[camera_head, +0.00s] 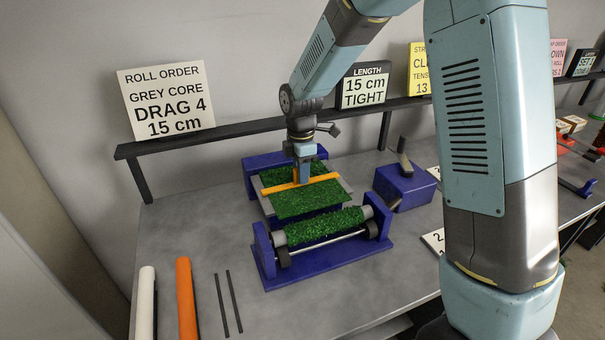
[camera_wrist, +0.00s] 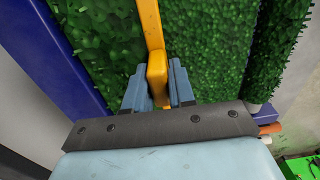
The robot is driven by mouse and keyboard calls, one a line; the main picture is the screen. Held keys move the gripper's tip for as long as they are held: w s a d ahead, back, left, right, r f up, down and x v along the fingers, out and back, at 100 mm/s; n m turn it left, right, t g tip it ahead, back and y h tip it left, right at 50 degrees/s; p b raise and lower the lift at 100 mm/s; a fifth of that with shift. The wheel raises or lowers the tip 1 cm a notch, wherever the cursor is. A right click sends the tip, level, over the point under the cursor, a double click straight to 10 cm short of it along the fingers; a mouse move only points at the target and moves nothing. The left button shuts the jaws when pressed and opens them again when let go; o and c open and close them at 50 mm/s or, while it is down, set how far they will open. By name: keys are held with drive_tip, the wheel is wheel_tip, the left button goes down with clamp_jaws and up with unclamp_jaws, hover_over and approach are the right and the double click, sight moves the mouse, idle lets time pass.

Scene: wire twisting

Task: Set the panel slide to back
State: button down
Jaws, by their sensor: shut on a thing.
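An orange bar (camera_head: 327,179) lies across a flat green, grass-like panel (camera_head: 300,203) on a grey plate with a blue frame (camera_head: 262,161) behind it. My gripper (camera_head: 303,181) reaches down from above and is shut on the upright tab of the orange bar, near the bar's middle. In the wrist view the orange tab (camera_wrist: 157,75) stands between the two blue-grey fingers (camera_wrist: 159,92), with green panel on both sides. I cannot tell which thing here is named the panel slide; the orange bar is the part I hold.
A green-covered roll (camera_head: 320,226) sits in a blue stand (camera_head: 325,263) in front of the panel. A blue block with a lever (camera_head: 405,188) stands to the right. White (camera_head: 146,300) and orange (camera_head: 186,298) rods and two thin dark rods lie at the front left. Signs stand on the rear shelf.

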drive_tip(key=c, duration=1)
unclamp_jaws()
drive_tip(key=shift+w+a, duration=0.1)
drive_tip(key=shift+w, duration=0.2)
drive_tip(key=shift+c, duration=0.2)
wheel_tip(320, 180, up, 14)
drive_tip(key=shift+f, duration=0.1)
drive_tip(key=s+d+r+m+t, duration=0.2)
drive_tip(key=s+d+r+m, duration=0.35)
drive_tip(key=d, duration=0.35)
drive_tip(key=s+d+r+m+t, duration=0.3)
drive_tip(key=s+d+m, duration=1.3)
drive_tip(key=s, duration=0.3)
drive_tip(key=shift+s+r+m+t, duration=0.15)
drive_tip(key=shift+s+m+t, duration=0.2)
drive_tip(key=shift+m, duration=0.2)
